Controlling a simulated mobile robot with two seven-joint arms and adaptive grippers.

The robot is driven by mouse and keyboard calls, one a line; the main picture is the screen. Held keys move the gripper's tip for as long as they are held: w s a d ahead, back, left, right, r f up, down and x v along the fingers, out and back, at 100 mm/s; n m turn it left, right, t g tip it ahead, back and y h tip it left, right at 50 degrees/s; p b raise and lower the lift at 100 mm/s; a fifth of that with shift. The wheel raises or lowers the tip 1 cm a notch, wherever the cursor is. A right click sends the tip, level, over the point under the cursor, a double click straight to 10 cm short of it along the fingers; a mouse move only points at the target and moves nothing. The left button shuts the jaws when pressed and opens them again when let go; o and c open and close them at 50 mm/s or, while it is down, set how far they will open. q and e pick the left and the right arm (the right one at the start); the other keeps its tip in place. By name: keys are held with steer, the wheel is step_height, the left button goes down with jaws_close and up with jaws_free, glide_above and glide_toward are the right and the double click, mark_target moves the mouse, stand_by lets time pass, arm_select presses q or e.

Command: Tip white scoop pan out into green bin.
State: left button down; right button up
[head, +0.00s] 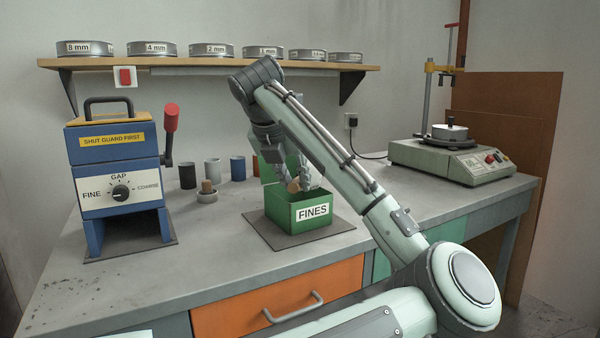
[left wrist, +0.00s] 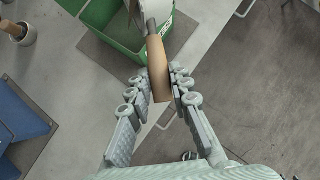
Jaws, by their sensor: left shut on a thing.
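The green bin (head: 280,209), labelled FINES, stands on a dark mat on the bench, with a green panel upright at its back. My left gripper (head: 296,178) is low over the bin's opening. In the left wrist view, my left gripper (left wrist: 158,74) is shut on the tan handle (left wrist: 159,72) of the scoop pan. Only a small pale part of the pan (left wrist: 158,9) shows at the top edge, beside the green bin (left wrist: 121,39). The pan's contents and its tilt cannot be made out. My right gripper is out of view.
A blue and white machine (head: 119,190) with a red-knobbed lever stands at the left. Several small cups and a grey dish (head: 207,196) are left of the bin. A scale-like device (head: 450,160) stands at the right. A shelf (head: 200,62) with sieves hangs behind.

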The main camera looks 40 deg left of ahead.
arm_select(q)
steer(key=shift+s+a+t+h, duration=0.1)
steer(key=shift+a+t+h, duration=0.1)
steer(key=shift+t+h, duration=0.1)
steer(key=shift+s+a+f+n+t+h, duration=0.15)
steer(key=shift+s+a+n+t+h, duration=0.1)
steer(key=shift+n+t+h, duration=0.2)
steer(key=shift+s+a+f+n+t+h+p, duration=0.3)
steer(key=shift+a+f+n+t+h+p, duration=0.1)
steer(key=shift+t+h, duration=0.35)
steer(key=shift+s+a+f+n+t+h+p, duration=0.25)
steer(key=shift+a+n+t+h, duration=0.1)
steer(key=shift+t+h, duration=0.35)
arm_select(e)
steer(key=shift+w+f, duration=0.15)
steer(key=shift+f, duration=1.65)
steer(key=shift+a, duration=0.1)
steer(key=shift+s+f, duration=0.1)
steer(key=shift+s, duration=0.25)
